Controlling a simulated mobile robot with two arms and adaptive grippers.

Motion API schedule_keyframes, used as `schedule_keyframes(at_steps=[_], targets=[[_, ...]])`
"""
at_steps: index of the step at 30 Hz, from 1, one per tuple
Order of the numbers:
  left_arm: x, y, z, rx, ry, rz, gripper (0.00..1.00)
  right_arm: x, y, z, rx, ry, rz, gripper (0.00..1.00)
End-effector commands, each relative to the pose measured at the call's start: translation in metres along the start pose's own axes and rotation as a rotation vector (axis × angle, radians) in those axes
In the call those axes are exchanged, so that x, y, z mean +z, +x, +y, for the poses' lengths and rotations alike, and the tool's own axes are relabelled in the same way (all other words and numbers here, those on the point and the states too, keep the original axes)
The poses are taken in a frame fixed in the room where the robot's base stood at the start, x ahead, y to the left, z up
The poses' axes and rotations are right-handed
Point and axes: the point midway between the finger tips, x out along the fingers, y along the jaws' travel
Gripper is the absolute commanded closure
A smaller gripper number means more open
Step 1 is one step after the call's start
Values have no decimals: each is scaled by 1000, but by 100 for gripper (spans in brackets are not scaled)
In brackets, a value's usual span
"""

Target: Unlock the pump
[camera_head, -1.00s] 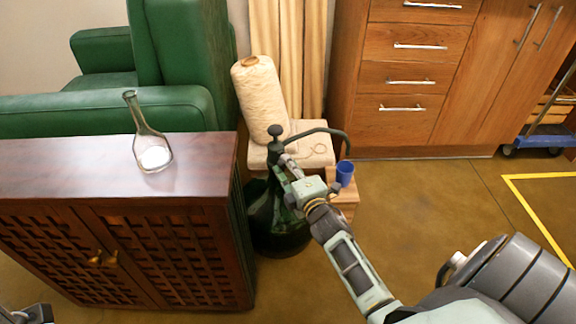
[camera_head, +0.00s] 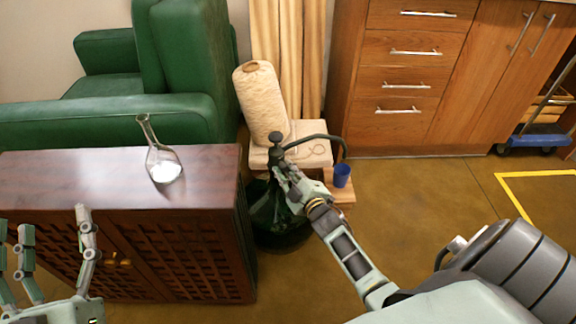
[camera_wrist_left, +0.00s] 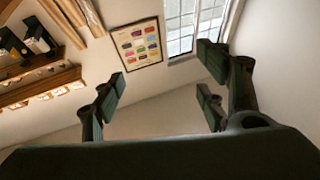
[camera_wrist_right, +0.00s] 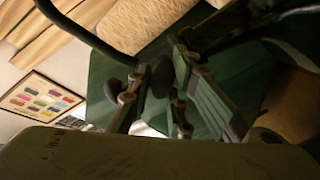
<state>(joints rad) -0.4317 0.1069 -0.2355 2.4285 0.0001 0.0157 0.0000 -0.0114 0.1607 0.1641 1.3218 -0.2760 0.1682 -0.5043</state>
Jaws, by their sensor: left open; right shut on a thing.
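The pump (camera_head: 276,150) is dark, with a round knob on top and a black spout curving right. It stands on a dark green glass demijohn (camera_head: 265,225) on the floor. My right gripper (camera_head: 284,182) is shut on the pump just below the knob; its fingers hide the exact part held. In the right wrist view its fingers close around a dark part of the pump (camera_wrist_right: 160,76). My left gripper (camera_head: 56,232) is open and empty, in front of the cabinet. Its spread fingers also show in the left wrist view (camera_wrist_left: 160,95).
A glass flask (camera_head: 160,160) with white powder stands on the dark cabinet (camera_head: 215,175), left of the pump. A thread cone (camera_head: 262,105) stands on a pale stool behind. A blue cup (camera_head: 342,175) stands under the spout end. Open floor lies right.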

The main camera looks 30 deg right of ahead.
Motion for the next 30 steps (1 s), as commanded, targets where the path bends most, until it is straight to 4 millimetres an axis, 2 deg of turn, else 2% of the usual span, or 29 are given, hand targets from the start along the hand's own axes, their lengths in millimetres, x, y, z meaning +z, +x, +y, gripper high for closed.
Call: schedule_keyframes(at_steps=[1,4,8,15,21,25,30], targets=[[13,0,-2,-5,3,-85,33,-1,0,5,-2,34,-1,100],[45,-7,-7,-14,9,-254,33,-1,0,6,-12,107,-2,100],[84,-26,-12,-25,13,-466,33,0,1,6,-25,205,-1,100],[138,-81,-22,-49,16,-838,33,1,1,6,-52,414,-1,100],[161,-127,-28,-65,15,-1068,33,2,1,6,-75,595,-1,100],[167,-148,-29,-72,14,-1162,33,3,1,5,-88,698,-1,100],[171,-164,-30,-77,12,-1235,33,4,1,5,-102,806,-1,100]])
